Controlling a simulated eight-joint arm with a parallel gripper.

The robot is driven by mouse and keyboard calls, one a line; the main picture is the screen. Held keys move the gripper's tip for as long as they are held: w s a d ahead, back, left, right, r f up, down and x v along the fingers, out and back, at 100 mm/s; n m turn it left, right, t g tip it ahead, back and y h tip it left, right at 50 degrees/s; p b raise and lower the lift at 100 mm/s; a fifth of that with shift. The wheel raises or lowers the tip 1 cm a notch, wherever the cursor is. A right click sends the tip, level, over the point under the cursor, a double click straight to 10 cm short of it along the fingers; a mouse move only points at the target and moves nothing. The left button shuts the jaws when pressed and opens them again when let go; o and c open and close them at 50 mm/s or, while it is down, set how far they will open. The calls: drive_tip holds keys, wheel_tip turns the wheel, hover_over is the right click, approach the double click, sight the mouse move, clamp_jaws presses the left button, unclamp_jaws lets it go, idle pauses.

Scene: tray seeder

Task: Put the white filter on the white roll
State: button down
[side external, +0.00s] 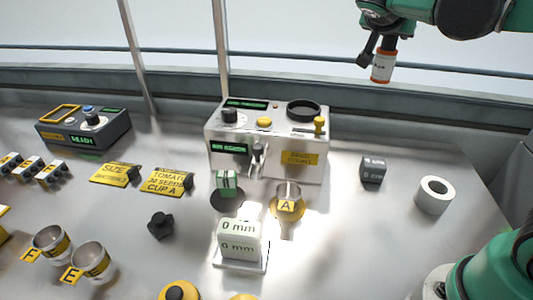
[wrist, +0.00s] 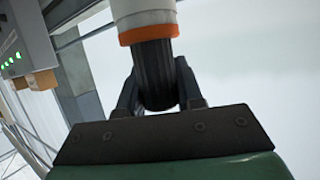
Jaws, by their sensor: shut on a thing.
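My gripper (side external: 378,55) is at the top right of the side view, high above the bench, with its fingers pointing down. It is shut on a white cylinder with an orange band and a dark end, taken as the white filter (side external: 382,70). In the wrist view the filter (wrist: 145,15) stands out beyond the dark fingers (wrist: 155,95), which close on its black part. The white roll (side external: 434,196) stands upright at the right of the bench with its round hole facing up. The filter is well apart from the roll, up and to its left in the picture.
The seeder machine (side external: 268,145) stands at the back centre. The bench around the roll is clear.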

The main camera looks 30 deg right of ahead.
drive_tip(key=s+d+r+m+g, duration=0.1)
drive_tip(key=s+d+m+g, duration=0.3)
drive_tip(key=s, duration=0.4)
drive_tip(key=s+d+r+m+g, duration=0.1)
drive_tip(key=s+d+m+g, duration=0.25)
drive_tip(key=s+g, duration=0.4)
drive_tip(key=shift+m+t, duration=0.45)
drive_tip(key=shift+t, duration=0.5)
drive_tip(key=shift+s+a+f, duration=0.15)
drive_tip(key=shift+s+f, duration=0.05)
drive_tip(key=shift+f, duration=3.15)
drive_tip(key=shift+s+a+f, duration=0.2)
drive_tip(key=shift+f, duration=3.1)
drive_tip(key=shift+s+a+f, duration=0.15)
drive_tip(key=shift+s+f, duration=0.05)
drive_tip(key=shift+f, duration=3.15)
drive_tip(key=c, duration=0.6)
unclamp_jaws()
